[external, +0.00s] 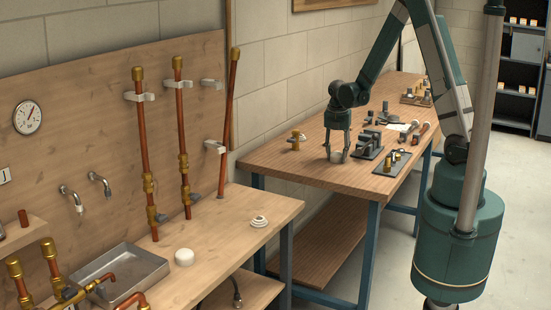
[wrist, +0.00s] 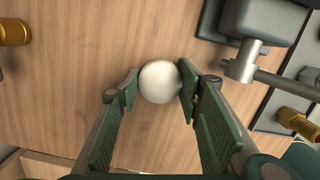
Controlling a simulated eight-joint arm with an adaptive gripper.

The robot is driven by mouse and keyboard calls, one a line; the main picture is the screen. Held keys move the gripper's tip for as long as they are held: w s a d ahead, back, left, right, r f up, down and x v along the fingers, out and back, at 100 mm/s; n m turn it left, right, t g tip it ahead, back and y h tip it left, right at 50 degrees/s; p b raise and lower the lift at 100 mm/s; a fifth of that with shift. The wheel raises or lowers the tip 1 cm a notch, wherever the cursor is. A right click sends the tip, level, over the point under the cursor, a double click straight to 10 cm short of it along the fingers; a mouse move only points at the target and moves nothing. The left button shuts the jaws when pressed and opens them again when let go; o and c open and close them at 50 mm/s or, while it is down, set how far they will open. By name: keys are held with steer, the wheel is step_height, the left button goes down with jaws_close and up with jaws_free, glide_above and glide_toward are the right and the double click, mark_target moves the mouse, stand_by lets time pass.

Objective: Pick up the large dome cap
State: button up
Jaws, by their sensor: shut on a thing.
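A pale, rounded dome cap (wrist: 160,82) sits between the green finger pads of my gripper (wrist: 158,90) in the wrist view. The right pad touches its side, and the left pad lies close along the other side. In the external view my gripper (external: 337,156) points down at the far wooden bench, near its front edge, with its fingers around the cap (external: 336,157). The gripper is shut on the cap. The cap is at or very near the bench top; I cannot tell whether it touches the wood.
A vise-like dark tool (external: 369,146) stands right of my gripper, with a dark tray of brass fittings (external: 392,162) beyond. A brass valve (external: 297,139) stands to the left. The near bench holds a white cap (external: 184,256), a stepped white piece (external: 259,221) and a metal tray (external: 109,277).

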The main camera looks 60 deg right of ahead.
mark_target(337, 152)
steer(key=shift+r, duration=0.1)
steer(key=shift+r+p, duration=0.5)
steer(key=shift+r, duration=4.4)
